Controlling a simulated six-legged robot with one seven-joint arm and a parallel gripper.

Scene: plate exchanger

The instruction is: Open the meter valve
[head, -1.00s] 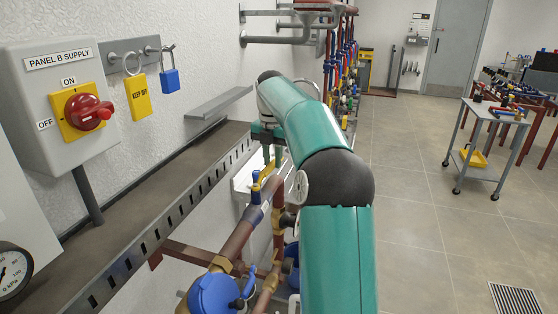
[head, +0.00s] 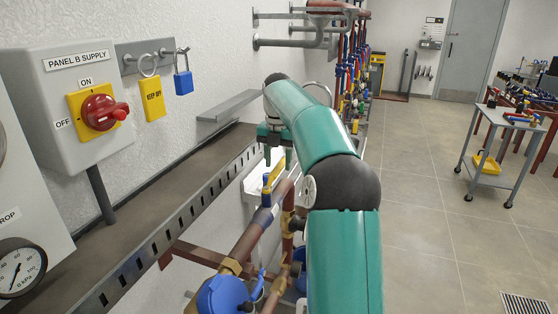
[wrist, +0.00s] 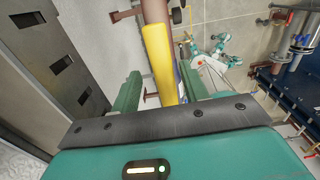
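The meter valve has a yellow lever handle (head: 275,175) on the brown pipe, beyond the blue-capped meter (head: 222,296) in the head view. In the wrist view the yellow handle (wrist: 158,62) runs lengthwise between the two green fingers. My gripper (head: 278,158) is open above the handle, with its fingers pointing down. The wrist view shows my gripper (wrist: 161,92) with gaps between each finger and the handle. The valve body is partly hidden, and I cannot tell how deep the fingers reach around the handle.
A slotted grey cable tray (head: 165,220) runs along the wall to the left. Panel B supply box (head: 90,108) with its red switch hangs above it. More pipes and valves (head: 350,85) stand beyond my arm. The floor (head: 420,200) to the right is clear up to a grey cart (head: 500,130).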

